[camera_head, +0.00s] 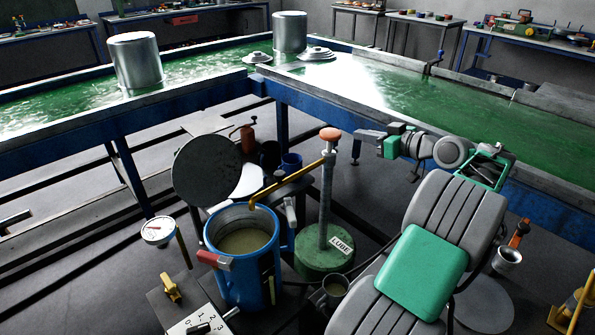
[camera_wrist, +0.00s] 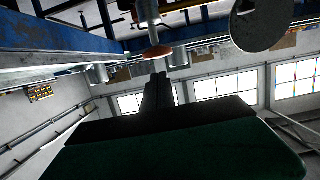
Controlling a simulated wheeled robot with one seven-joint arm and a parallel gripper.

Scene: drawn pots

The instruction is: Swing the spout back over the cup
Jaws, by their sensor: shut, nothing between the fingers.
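A yellow spout (camera_head: 288,184) runs left from the upright post (camera_head: 326,205) of a green pump marked LUBE. An orange knob (camera_head: 330,134) tops the post. A small metal cup (camera_head: 336,286) stands just in front of the green pump base (camera_head: 325,258), away from the spout's end. My gripper (camera_head: 357,150) is shut and empty, just right of the knob. In the wrist view its dark fingers (camera_wrist: 160,80) point toward the knob (camera_wrist: 145,54).
The blue pot's dark round lid (camera_head: 207,170) stands raised behind it. A dial gauge (camera_head: 158,230) and a control box (camera_head: 195,318) are at the left front. A blue-framed conveyor (camera_head: 500,130) runs behind. Another cup (camera_head: 508,258) is at the right.

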